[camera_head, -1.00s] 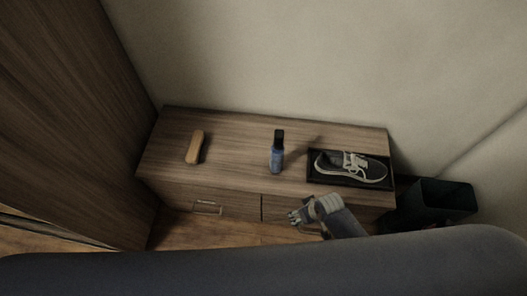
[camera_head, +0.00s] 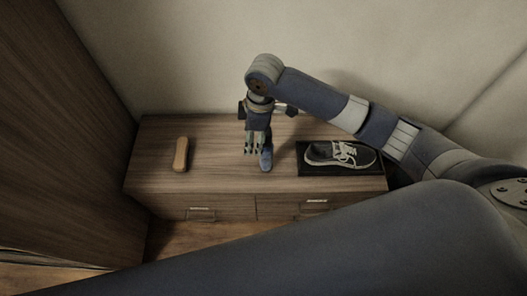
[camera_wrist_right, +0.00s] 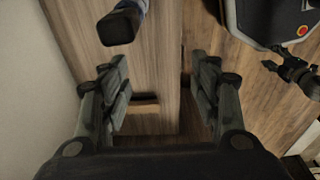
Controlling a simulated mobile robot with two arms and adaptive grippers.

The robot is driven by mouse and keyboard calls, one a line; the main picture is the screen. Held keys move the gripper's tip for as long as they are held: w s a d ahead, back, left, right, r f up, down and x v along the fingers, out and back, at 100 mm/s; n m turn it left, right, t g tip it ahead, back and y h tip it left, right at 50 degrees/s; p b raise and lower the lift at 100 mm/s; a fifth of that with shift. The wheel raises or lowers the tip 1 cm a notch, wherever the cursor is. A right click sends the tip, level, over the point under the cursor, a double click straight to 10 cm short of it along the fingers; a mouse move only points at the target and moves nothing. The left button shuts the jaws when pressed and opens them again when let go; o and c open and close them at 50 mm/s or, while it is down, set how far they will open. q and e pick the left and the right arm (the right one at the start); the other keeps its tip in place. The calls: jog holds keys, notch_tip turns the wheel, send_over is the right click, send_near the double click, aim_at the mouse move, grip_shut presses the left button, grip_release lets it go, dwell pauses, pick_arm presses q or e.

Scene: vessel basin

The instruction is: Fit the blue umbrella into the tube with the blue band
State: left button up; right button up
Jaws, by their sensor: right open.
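A slim blue item with a black top (camera_head: 266,158), like a bottle or a folded umbrella, stands on the wooden cabinet, partly hidden by my right gripper. Its black end (camera_wrist_right: 121,27) shows at the upper left in the wrist view. My right gripper (camera_head: 256,150) points down close beside it. In the wrist view the right gripper (camera_wrist_right: 160,92) has its fingers wide apart with nothing between them; the black end lies beyond the left finger. I see no tube with a blue band.
The wooden cabinet (camera_head: 220,178) has drawers with handles at the front. A brown brush-like block (camera_head: 181,154) lies at its left. A dark sneaker (camera_head: 338,154) lies on a black tray (camera_head: 318,171) at its right, below my right arm. A tall wooden panel (camera_head: 55,130) stands at the left.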

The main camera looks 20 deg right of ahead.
aim_at(267, 137)
jog(key=shift+n+h, duration=0.4)
jog(key=shift+h, duration=0.3)
jog(key=w+d+r, duration=0.2)
jog(key=d, duration=0.1)
jog(key=d+r, duration=0.1)
jog(key=shift+w+d+r, duration=0.2)
jog(key=shift+w+r, duration=0.05)
jog(key=shift+w, duration=0.15)
notch_tip(267, 137, down, 5)
jog(key=shift+w+f, duration=0.1)
jog(key=shift+w+d+f, duration=0.1)
jog(key=shift+d+f, duration=0.05)
jog(key=shift+f, duration=1.2)
jog(key=shift+w+d+f, duration=0.1)
jog(key=shift+f, duration=1.25)
grip_shut()
